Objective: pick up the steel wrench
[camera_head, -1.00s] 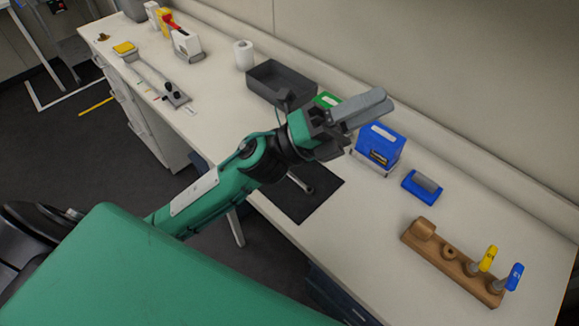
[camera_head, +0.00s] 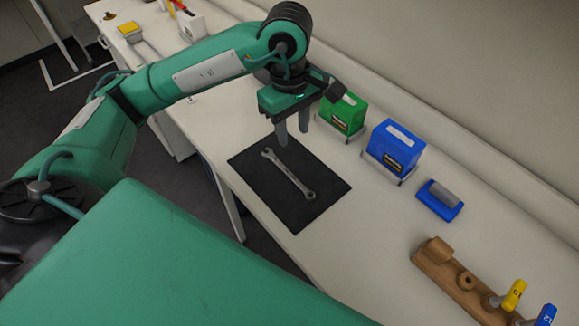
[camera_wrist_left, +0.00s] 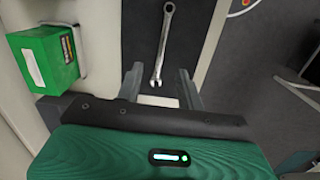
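The steel wrench (camera_head: 289,174) lies flat on a black mat (camera_head: 325,203) on the bench, slanting from upper left to lower right. My left gripper (camera_head: 293,137) points down above the far edge of the mat, close to the wrench's open-jaw end. Its two fingers are apart with nothing between them. In the left wrist view the wrench (camera_wrist_left: 162,45) lies ahead of the gripper (camera_wrist_left: 160,88), one end near the gap between the fingers. The gripper is apart from the wrench. My right gripper is not in view.
A green box (camera_head: 343,113) and a blue box (camera_head: 395,146) stand behind the mat. A blue block with a grey roll (camera_head: 440,199) and a wooden rack (camera_head: 452,278) with yellow and blue tagged items are farther right. Bare bench lies between mat and rack.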

